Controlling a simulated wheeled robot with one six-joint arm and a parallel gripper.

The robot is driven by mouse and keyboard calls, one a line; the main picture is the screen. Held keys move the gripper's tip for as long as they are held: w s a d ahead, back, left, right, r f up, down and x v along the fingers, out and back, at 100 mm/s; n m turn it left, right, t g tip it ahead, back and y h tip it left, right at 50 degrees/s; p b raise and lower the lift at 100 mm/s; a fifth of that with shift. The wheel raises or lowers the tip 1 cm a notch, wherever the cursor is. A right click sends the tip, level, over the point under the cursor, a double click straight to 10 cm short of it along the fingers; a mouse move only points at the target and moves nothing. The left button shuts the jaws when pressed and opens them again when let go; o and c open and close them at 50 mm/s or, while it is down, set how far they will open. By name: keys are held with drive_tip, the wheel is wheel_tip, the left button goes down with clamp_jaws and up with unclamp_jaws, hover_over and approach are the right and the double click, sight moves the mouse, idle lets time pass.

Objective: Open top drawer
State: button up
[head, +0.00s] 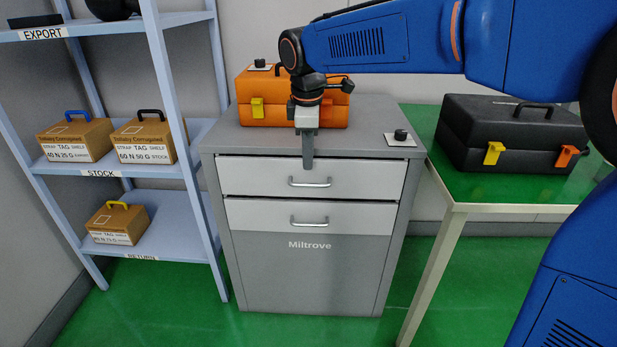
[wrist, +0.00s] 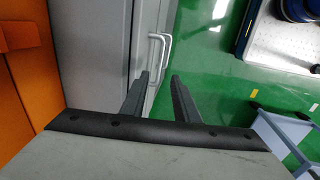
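The grey cabinet (head: 310,275) stands in the middle of the head view with two white-fronted drawers. The top drawer (head: 250,177) looks closed, with a silver bar handle (head: 310,182) at its centre. The lower drawer (head: 255,215) also looks closed. My gripper (head: 308,163) points down in front of the top drawer, just above its handle. In the wrist view my gripper (wrist: 158,76) has its two fingers apart with nothing between them. A handle (wrist: 157,58) shows just beyond the fingertips, roughly in line with the gap; I see no contact.
An orange toolbox (head: 262,88) and a small black knob on a plate (head: 401,136) sit on the cabinet top. A blue shelf (head: 165,90) with boxes stands left. A green-topped table (head: 500,190) with a black toolbox (head: 510,125) stands right. The floor before the cabinet looks clear.

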sight(309, 184)
drive_tip(key=f, duration=0.2)
drive_tip(key=w+f, duration=0.1)
drive_tip(key=f, duration=0.5)
drive_tip(key=shift+w+f, duration=0.1)
drive_tip(key=shift+w, duration=0.2)
clamp_jaws()
